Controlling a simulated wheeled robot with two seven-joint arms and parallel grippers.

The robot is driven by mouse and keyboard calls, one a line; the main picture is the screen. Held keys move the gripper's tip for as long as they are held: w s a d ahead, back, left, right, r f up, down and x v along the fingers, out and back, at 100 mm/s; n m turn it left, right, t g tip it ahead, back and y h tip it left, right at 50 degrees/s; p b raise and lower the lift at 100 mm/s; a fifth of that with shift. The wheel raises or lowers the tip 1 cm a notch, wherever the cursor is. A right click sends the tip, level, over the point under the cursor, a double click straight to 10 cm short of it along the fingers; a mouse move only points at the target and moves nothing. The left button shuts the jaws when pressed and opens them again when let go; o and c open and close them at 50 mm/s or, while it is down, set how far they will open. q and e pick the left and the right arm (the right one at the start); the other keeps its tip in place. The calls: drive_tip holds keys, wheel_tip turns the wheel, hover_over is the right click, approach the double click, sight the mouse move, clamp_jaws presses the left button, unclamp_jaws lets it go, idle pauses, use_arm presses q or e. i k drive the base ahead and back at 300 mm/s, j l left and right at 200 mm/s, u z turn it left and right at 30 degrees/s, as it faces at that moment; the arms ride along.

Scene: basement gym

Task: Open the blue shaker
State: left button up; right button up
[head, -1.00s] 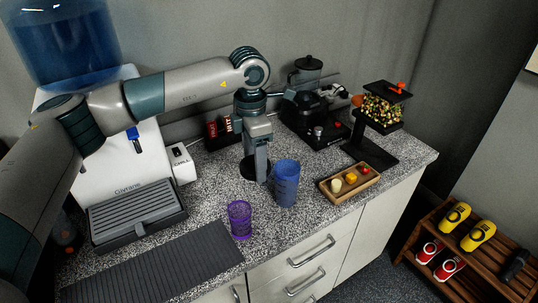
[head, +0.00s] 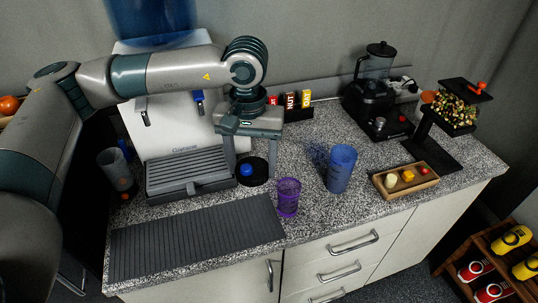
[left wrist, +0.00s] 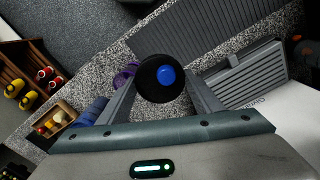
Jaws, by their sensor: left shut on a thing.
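The blue shaker (head: 341,169) stands upright on the counter, and its top looks open. It shows partly in the left wrist view (left wrist: 92,112), behind a finger. My left gripper (head: 250,172) is left of the shaker, pointing down, with its fingers shut on a round black lid (head: 258,178) that has a blue cap (head: 246,169). The lid also shows between the fingers in the left wrist view (left wrist: 150,90). I cannot tell how far it is above the counter. My right gripper is not in view.
A purple cup (head: 288,198) stands between the lid and the shaker, nearer the front edge. A grey ribbed mat (head: 190,238), a drip tray (head: 190,178), a wooden snack tray (head: 405,184) and a blender (head: 378,90) surround them.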

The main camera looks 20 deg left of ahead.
sight(343, 158)
drive_tip(key=i+l, duration=0.2)
drive_tip(key=i+l+u, duration=0.15)
drive_tip(key=l, duration=0.3)
drive_tip(key=i+l, duration=0.25)
drive_tip(key=i+l+u, duration=0.1)
drive_tip(key=l, duration=0.35)
drive_tip(key=i+l+u, duration=0.1)
drive_tip(key=i+l, duration=0.2)
drive_tip(key=k+j, duration=0.1)
drive_tip(key=j, duration=0.15)
